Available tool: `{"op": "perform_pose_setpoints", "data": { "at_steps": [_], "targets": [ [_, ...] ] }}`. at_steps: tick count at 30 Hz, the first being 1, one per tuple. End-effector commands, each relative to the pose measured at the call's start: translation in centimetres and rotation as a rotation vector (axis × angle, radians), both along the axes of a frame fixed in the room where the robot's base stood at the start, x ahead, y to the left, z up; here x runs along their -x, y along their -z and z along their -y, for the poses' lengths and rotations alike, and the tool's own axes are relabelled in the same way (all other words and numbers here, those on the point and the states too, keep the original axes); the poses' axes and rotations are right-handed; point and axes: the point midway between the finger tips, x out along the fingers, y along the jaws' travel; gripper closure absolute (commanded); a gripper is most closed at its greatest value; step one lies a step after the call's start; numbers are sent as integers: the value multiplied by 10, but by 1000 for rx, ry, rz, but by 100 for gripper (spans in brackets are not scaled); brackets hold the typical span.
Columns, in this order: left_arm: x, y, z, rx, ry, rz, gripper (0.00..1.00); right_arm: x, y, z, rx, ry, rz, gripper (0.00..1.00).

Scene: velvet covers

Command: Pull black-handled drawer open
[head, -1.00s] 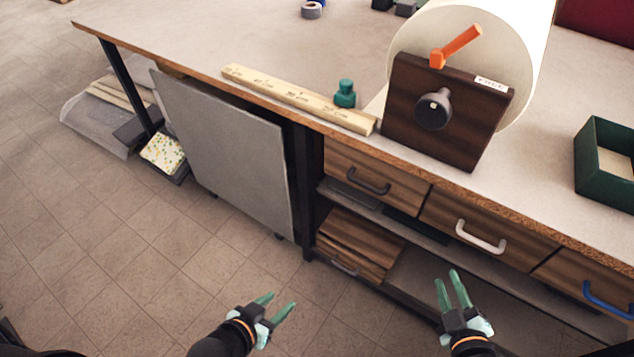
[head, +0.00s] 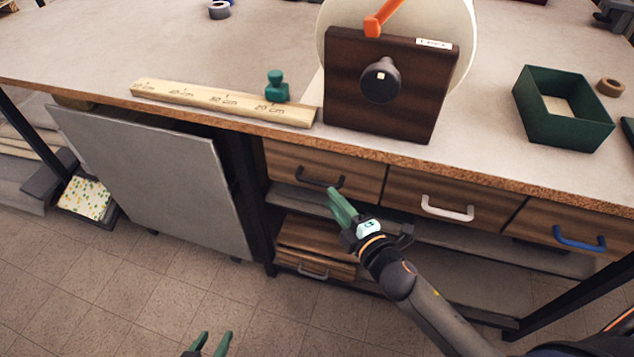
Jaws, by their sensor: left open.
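The black-handled drawer (head: 362,180) is the leftmost of three wooden drawers under the tabletop. It looks closed, its front level with the others. Its black handle (head: 312,182) is a dark bar low on the front. My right gripper (head: 334,198) is at the right end of this handle, fingers pointing up and left towards it. The fingers overlap in this view, so I cannot tell their gap or whether they touch the handle. My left gripper (head: 211,341) is open and empty, low at the bottom edge, over the floor.
Drawers with a white handle (head: 447,208) and a blue handle (head: 578,238) are to the right. A grey panel (head: 160,180) leans at the left. The bench top (head: 80,60) holds a ruler block, a roll stand and a green box.

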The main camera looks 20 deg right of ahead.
Motion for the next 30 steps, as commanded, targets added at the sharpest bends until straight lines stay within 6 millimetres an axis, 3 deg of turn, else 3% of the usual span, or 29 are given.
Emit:
{"op": "perform_pose_setpoints", "data": {
  "at_steps": [6, 12, 26, 30],
  "targets": [
    [0, 4, -1, -1, 0, 1, 50, -38, 6, -8, -1, 1, 2, 70],
    [-1, 5, -2, -2, -3, 5, 50, -62, 10, -13, -2, 1, -1, 70],
    [1, 5, -3, -2, -4, 1, 50, -72, 12, -15, -3, 1, -2, 70],
    [1, 5, -3, -3, -4, 0, 50, -72, 12, -15, -3, 1, -2, 85]
  ]
}}
